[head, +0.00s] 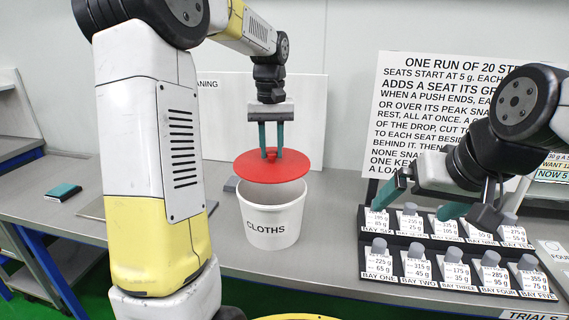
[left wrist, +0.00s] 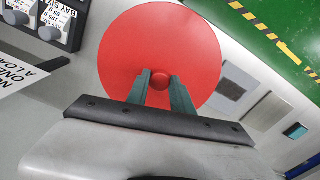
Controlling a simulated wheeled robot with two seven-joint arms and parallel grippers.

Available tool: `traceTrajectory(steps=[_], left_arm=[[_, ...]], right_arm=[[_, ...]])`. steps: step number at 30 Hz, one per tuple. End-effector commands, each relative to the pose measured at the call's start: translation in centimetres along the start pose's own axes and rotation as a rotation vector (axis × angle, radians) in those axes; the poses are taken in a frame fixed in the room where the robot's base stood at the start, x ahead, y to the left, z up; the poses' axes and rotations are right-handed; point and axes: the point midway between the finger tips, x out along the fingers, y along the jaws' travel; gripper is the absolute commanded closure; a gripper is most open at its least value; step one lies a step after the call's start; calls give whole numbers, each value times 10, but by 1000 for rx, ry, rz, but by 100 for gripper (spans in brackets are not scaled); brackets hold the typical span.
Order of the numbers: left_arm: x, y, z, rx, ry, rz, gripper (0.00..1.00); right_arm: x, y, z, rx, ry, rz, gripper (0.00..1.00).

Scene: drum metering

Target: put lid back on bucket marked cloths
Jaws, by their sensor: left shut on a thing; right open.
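The white bucket marked CLOTHS (head: 271,222) stands upright on the grey bench with its open top showing. The round red lid (head: 262,172) is above the bucket's mouth, offset a little to the left and apart from the front rim; its back edge relation to the rim is hidden. My left gripper (head: 271,152) is shut on the lid's small red knob, pointing down. In the left wrist view the red lid (left wrist: 160,60) lies across the fingertips, with the knob between them. My right gripper (head: 425,197) is open and empty over the back row of the bay rack.
A black stepped rack (head: 400,237) with several labelled grey weights stands right of the bucket. A large text board (head: 440,85) is behind it. A teal-and-black item (head: 63,192) lies on the bench (head: 225,250) at the left. Bench in front of the bucket is clear.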

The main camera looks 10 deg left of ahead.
Motion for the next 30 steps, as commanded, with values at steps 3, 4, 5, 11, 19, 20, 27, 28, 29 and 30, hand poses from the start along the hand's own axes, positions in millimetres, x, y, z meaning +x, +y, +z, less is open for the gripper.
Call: traceTrajectory(steps=[3,4,5,11,19,20,27,28,29,30], left_arm=[[1,-2,-12,-2,0,-1,100],[1,-2,-13,-1,-1,-1,100],[2,-3,-14,-1,-1,-1,100],[18,-3,-13,-1,-1,-2,100],[44,-3,-13,0,-1,-2,100],[46,-3,-13,0,-1,-2,100],[60,-2,-13,0,0,-2,100],[61,-2,-13,0,1,-2,100],[62,-2,-13,0,1,-1,100],[62,-2,-13,0,1,-1,100]], right_arm=[[0,0,0,0,0,0,0],[0,0,0,0,0,0,0],[0,0,0,0,0,0,0],[0,0,0,0,0,0,0],[0,0,0,0,0,0,0],[0,0,0,0,0,0,0],[0,0,0,0,0,0,0],[0,0,0,0,0,0,0],[0,0,0,0,0,0,0],[0,0,0,0,0,0,0]])
